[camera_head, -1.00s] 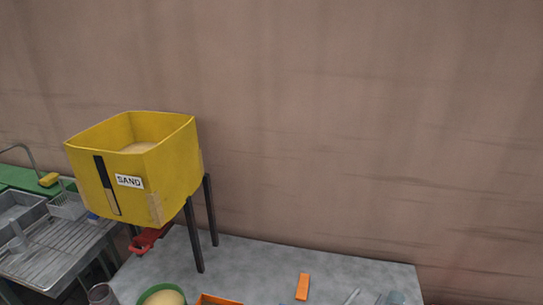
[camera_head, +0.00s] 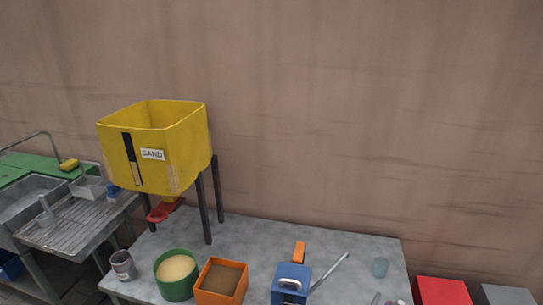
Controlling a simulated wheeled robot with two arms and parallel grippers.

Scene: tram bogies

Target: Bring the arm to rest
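Neither of my arms nor either gripper shows in the head view. The view holds a grey table (camera_head: 245,228) with a yellow bin labelled SAND (camera_head: 155,148) standing on dark legs at its left part. A red piece (camera_head: 163,211) sits under the bin. What my grippers hold, if anything, cannot be seen.
A metal sink (camera_head: 88,232) is at left. Red (camera_head: 443,291) and grey (camera_head: 508,295) boxes are at right.

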